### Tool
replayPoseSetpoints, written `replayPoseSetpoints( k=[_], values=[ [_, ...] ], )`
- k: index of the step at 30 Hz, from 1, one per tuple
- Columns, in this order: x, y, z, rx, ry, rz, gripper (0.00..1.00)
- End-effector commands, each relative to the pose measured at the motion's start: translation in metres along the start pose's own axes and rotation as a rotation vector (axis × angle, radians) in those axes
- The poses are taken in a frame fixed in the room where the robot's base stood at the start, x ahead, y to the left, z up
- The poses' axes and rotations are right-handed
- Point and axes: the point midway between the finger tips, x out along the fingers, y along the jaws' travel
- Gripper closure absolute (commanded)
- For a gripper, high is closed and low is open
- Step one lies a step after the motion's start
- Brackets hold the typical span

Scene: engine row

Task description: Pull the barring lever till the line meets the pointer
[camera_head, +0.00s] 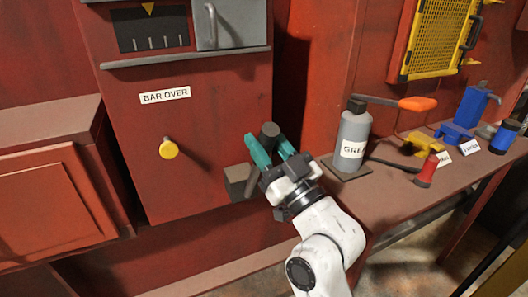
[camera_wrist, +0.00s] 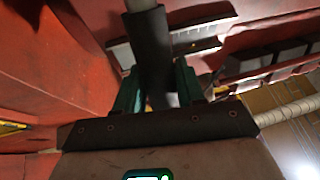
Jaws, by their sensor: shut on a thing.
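The barring lever (camera_head: 269,131) shows its dark grip end between the teal fingers of my gripper (camera_head: 270,147), at the lower right of the red cabinet. In the wrist view the dark lever (camera_wrist: 151,45) runs up between both fingers, and my gripper (camera_wrist: 160,88) is shut on it. A dark block (camera_head: 238,181) sits beside the fingers at the cabinet. The yellow pointer (camera_head: 148,9) stands at the top of a black scale window (camera_head: 152,31). Several white marks show low in the window; I cannot tell which is the line to match.
A yellow knob (camera_head: 168,149) and a "BAR OVER" label (camera_head: 165,95) are on the cabinet. A grey bottle (camera_head: 353,137) stands close to the right of my gripper on a bench (camera_head: 408,204), with an orange-handled tool (camera_head: 417,103), blue items and a red-and-black item farther right.

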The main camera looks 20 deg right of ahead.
Motion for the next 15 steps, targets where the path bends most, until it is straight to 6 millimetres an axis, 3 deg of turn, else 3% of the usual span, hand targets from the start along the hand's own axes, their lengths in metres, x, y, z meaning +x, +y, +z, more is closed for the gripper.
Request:
replayPoseSetpoints(
  k=[13,14,15],
  values=[
    [-0.0024,-0.0007,0.0026,-0.002,0.004,-0.001,1.00],
    [-0.0024,-0.0008,0.0027,-0.002,0.004,-0.001,0.59],
    [-0.0024,-0.0007,0.0026,-0.002,0.004,-0.001,0.55]
  ],
)
